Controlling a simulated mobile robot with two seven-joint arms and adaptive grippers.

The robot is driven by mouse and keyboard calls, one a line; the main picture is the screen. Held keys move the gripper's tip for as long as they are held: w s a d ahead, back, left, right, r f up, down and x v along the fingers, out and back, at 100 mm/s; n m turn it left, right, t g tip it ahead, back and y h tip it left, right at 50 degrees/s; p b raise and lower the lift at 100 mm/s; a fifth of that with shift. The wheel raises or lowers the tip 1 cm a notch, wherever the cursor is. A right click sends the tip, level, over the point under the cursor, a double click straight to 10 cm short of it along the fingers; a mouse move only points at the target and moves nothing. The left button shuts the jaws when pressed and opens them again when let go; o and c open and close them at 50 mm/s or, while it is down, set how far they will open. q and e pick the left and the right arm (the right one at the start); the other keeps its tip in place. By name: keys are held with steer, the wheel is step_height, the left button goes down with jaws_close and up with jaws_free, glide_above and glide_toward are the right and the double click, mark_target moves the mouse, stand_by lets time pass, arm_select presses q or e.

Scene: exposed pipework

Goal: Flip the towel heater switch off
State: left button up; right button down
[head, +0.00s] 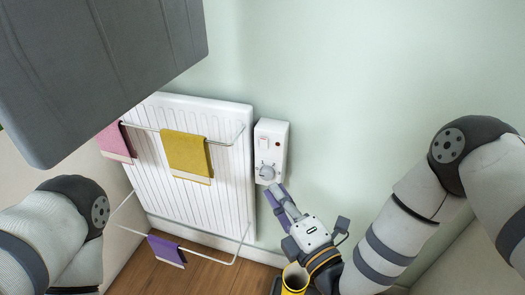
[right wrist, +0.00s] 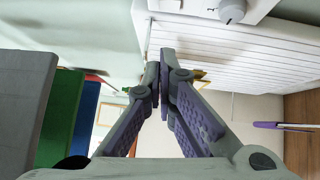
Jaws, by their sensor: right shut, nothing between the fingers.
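A white control box (head: 283,150) is on the wall just right of the towel heater (head: 235,160). A pale rocker switch (head: 264,143) is on its upper part, a small red light (head: 277,144) beside it, and a round grey knob (head: 266,172) lower down. I cannot tell the switch's setting. My right gripper (head: 275,192) is shut and empty, its tips just below the box. In the right wrist view the closed fingertips (right wrist: 160,58) are apart from the box (right wrist: 262,8) and knob (right wrist: 232,10). My left arm enters at left; its gripper does not show.
A pink towel (head: 115,143) and a yellow towel (head: 187,155) hang on the heater's upper rail. A purple towel (head: 167,250) hangs on the lower rail. A large grey block (head: 100,60) fills the upper left. The wall right of the box is bare.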

mark_target(263, 144)
arm_select(q)
steer(key=shift+s+f+b, duration=0.65)
steer(key=shift+f+b, duration=0.1)
steer(key=shift+f, duration=0.1)
arm_select(e)
steer(key=x, duration=0.4)
steer(key=d+x, duration=0.1)
steer(key=x, duration=0.3)
steer(key=w+d+x, duration=0.1)
steer(key=x, duration=0.3)
steer(key=shift+w+d+r, duration=0.1)
steer(key=shift+w, duration=0.25)
arm_select(q)
steer(key=shift+r, duration=0.1)
